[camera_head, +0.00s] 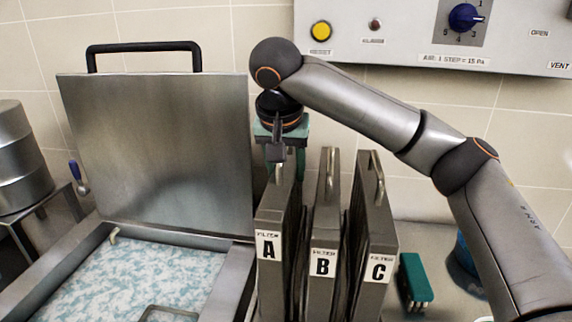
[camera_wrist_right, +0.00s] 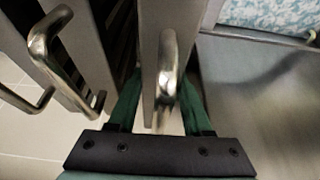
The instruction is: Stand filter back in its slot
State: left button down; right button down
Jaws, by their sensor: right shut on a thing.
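Filter A (camera_head: 271,225) is a grey metal panel with a black letter A on a white label. It stands upright at the left of the row, beside filter B (camera_head: 324,225) and filter C (camera_head: 377,225). My right gripper (camera_head: 281,165) is above the top of filter A, shut on its metal handle. In the right wrist view, the handle (camera_wrist_right: 167,75) lies between the green fingers of my right gripper (camera_wrist_right: 160,110). The lower end of filter A is out of the head view, so I cannot tell how it is seated. My left gripper is not in view.
An open fryer-like basin (camera_head: 150,270) with bluish speckled contents lies left of the filters, its metal lid (camera_head: 155,150) raised behind. A green brush (camera_head: 413,278) lies right of filter C. A control panel (camera_head: 400,30) is on the wall. Filters B and C stand close to A.

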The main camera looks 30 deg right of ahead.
jog(key=shift+f, duration=0.45)
dwell(0.6)
jog(key=shift+f, duration=0.3)
dwell(0.3)
